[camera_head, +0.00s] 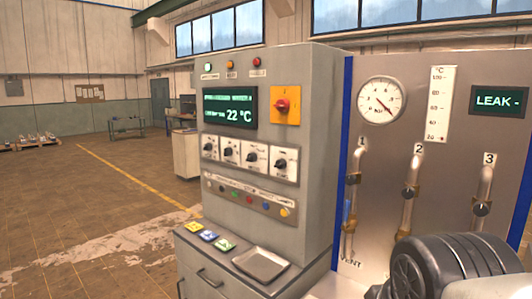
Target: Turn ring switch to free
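A grey control cabinet (322,140) stands in the middle of the head view. On its front is a row of several dark rotary switches on white plates; the leftmost switch (209,147) and the rightmost switch (282,163) mark its ends. Their labels are too small to read, so I cannot tell which one is the ring switch or where it is set. A red rotary knob (282,105) on an orange plate sits above the row. Part of my dark ribbed arm shows at the bottom right. My gripper's fingers are not in view.
A screen (230,107) reads 22 °C. Below the switches are a row of coloured buttons, coloured tags and a metal tray (261,264) on a ledge. At right, a panel holds a gauge (381,100), numbered valves and a LEAK display (499,101). Open floor lies left.

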